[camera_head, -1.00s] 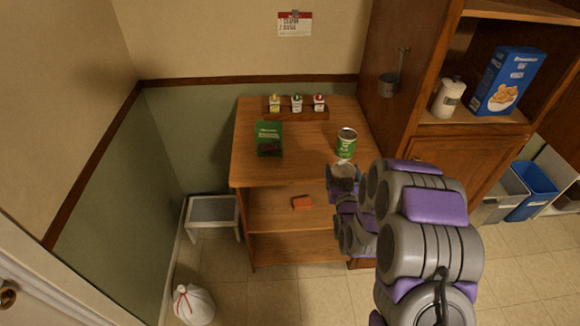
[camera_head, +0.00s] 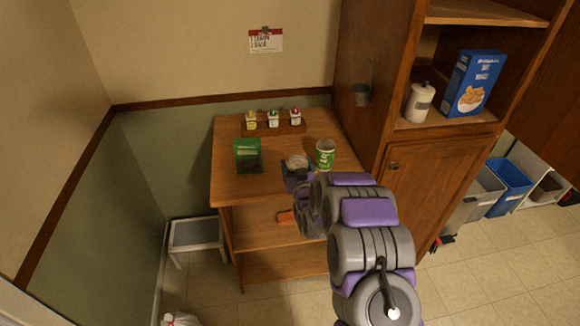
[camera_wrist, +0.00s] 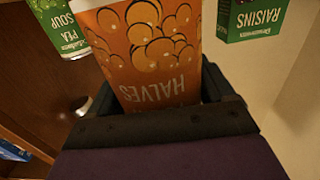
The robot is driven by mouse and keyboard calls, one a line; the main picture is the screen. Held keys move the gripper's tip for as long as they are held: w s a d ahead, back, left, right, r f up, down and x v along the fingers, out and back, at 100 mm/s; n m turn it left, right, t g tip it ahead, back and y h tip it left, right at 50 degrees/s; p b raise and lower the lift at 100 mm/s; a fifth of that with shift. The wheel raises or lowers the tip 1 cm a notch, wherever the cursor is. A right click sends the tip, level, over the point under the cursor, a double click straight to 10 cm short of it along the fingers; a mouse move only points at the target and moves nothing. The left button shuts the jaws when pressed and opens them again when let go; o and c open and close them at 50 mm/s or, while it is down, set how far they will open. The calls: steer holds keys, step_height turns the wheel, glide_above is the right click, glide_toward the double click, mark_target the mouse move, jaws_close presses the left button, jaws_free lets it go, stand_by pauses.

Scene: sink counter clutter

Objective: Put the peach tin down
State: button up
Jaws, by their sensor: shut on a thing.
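The peach tin (camera_wrist: 150,50) fills the middle of the wrist view, with an orange label showing round fruit and the word "HALVES" upside down. My gripper (camera_wrist: 165,105) is shut on it. In the head view only the tin's pale top (camera_head: 297,162) shows, above my gripper (camera_head: 298,180); my arm hides the rest. My gripper is at the wooden counter (camera_head: 225,190), between the raisins box and the pea soup tin. I cannot tell whether the tin touches the counter.
The green pea soup tin (camera_head: 325,156) stands close on the right. The green raisins box (camera_head: 248,155) stands to the left. A rack with several small bottles (camera_head: 272,125) is at the back.

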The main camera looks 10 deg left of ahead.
steer(key=x, duration=0.5)
steer(key=shift+f, duration=0.2)
steer(key=shift+a, duration=0.35)
steer(key=shift+a+f+b, duration=0.25)
steer(key=shift+f+b, duration=0.05)
steer(key=shift+b, duration=0.05)
steer(key=f, duration=0.3)
steer(key=shift+d+b, duration=0.3)
steer(key=shift+d, duration=0.35)
steer(key=shift+d+r, duration=0.1)
steer(key=shift+r, duration=0.05)
steer(key=o, duration=1.1)
steer(key=shift+a, duration=0.3)
steer(key=shift+o, duration=1)
steer(key=shift+a+f, duration=0.2)
steer(key=shift+a, duration=0.1)
steer(key=shift+d+r, duration=0.1)
steer(key=shift+d, duration=0.2)
steer(key=shift+s+d, duration=0.25)
steer(key=shift+s, duration=0.25)
steer(key=p+v, duration=0.1)
steer(key=v, duration=1)
